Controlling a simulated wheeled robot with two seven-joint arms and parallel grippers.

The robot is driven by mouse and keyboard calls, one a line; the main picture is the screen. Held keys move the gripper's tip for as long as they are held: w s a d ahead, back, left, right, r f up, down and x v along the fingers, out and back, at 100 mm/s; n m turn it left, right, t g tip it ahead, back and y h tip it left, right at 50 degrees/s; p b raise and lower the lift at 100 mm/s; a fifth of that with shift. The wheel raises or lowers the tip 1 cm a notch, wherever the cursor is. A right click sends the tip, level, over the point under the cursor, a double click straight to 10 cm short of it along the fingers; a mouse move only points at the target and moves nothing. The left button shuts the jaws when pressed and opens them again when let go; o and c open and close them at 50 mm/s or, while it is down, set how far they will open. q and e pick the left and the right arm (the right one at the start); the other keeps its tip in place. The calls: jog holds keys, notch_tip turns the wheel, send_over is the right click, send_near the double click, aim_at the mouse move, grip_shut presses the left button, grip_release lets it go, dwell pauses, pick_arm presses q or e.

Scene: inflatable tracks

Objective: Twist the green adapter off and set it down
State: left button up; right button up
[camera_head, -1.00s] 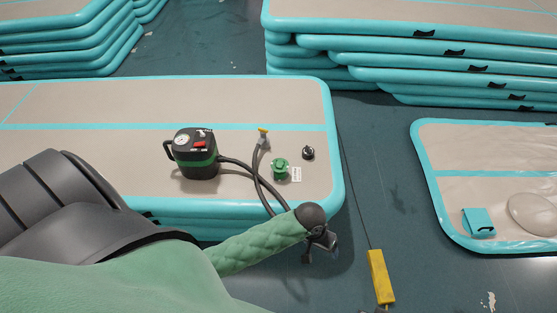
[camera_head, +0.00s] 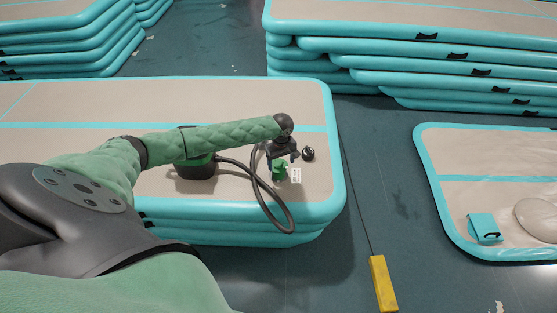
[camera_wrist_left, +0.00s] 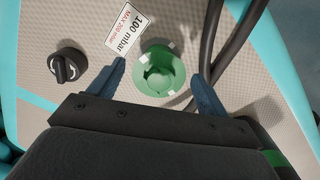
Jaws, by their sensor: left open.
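The green adapter (camera_head: 280,171) sits on the grey top of the inflatable track (camera_head: 90,100), near its right end. In the left wrist view the adapter (camera_wrist_left: 160,72) is a round green flange with a hollow middle and pale lugs. My left gripper (camera_head: 283,157) is over it, open, its blue fingers on either side and apart from it. Nothing is held. What lies under the adapter is hidden. My right gripper is not in view.
A black knob cap (camera_head: 308,154) and a white pressure label (camera_wrist_left: 130,25) are beside the adapter. A dark hose (camera_head: 262,200) loops close by from the pump (camera_head: 196,170), which my arm partly covers. A yellow block (camera_head: 382,283) lies on the floor.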

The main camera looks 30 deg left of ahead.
aim_at(278, 170)
pick_arm(q)
jog(key=shift+w+a+r+n, duration=0.1)
jog(key=shift+w+a+n, duration=0.15)
jog(key=shift+a, duration=0.25)
jog(key=shift+w+a+n, duration=0.15)
jog(key=shift+w+a, duration=0.05)
jog(key=shift+a, duration=0.25)
jog(key=shift+f, duration=3.75)
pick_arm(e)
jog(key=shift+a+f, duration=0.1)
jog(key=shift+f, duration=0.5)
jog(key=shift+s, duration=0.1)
pick_arm(q)
jog(key=c, duration=1)
jog(key=shift+r+m, duration=0.1)
jog(key=shift+m, duration=0.4)
jog(key=m+p, duration=0.1)
jog(key=m, duration=0.1)
jog(key=shift+m, duration=0.4)
jog(key=shift+m+p, duration=0.35)
jog(key=shift+m, duration=0.45)
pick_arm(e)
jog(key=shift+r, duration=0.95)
